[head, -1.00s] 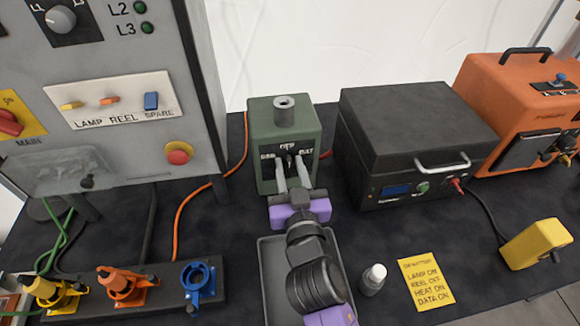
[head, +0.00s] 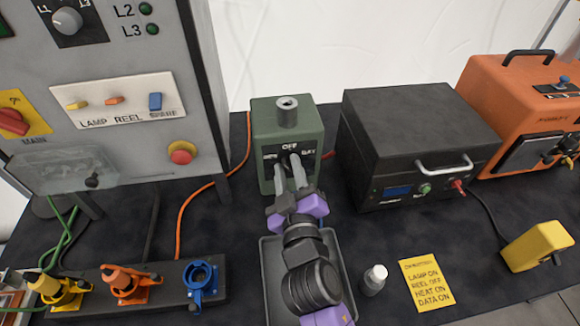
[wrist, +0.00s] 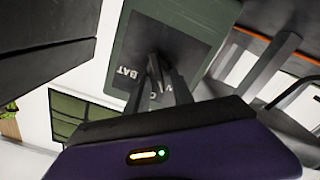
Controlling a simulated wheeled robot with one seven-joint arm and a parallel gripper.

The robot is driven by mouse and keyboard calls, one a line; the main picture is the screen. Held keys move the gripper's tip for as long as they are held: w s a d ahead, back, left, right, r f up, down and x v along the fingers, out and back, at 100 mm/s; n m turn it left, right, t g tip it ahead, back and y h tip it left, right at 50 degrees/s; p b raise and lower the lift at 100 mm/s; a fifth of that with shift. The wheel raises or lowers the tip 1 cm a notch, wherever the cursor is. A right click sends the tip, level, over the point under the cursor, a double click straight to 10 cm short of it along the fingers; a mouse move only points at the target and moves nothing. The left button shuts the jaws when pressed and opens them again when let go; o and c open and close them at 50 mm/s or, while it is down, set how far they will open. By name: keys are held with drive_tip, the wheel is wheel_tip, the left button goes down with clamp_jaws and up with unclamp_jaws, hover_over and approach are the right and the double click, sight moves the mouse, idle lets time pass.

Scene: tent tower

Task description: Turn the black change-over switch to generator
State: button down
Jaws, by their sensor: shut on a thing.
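The green switch box (head: 262,125) stands upright on the dark table, with a grey stub on top. Its black front plate reads OFF at the top and BAT at the right; the left label is partly covered and hard to read. The black change-over switch (head: 290,157) is at the plate's middle, mostly hidden by my fingers. My gripper (head: 290,170) is shut on it from the front, its purple body tilted with the right side higher. In the wrist view my gripper (wrist: 160,75) meets the switch beside the BAT lettering on the green box (wrist: 190,12). Where the knob points, I cannot tell.
A black case with a handle (head: 415,125) stands close on the right, with an orange unit (head: 520,95) beyond. A grey panel cabinet (head: 130,170) is on the left. A grey tray (head: 268,285), a small white-capped bottle (head: 375,280) and a yellow note (head: 425,285) lie in front.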

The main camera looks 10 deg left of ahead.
drive_tip(key=n, duration=0.4)
drive_tip(key=shift+s+a+f+n+p, duration=0.1)
drive_tip(key=shift+a+f+n+p, duration=0.2)
drive_tip(key=shift+p, duration=0.1)
idle(0.4)
drive_tip(key=c, duration=1.5)
unclamp_jaws()
drive_tip(key=b+v, duration=0.1)
drive_tip(key=v, duration=0.6)
drive_tip(key=shift+s+d, duration=0.15)
drive_tip(key=shift+s, duration=0.25)
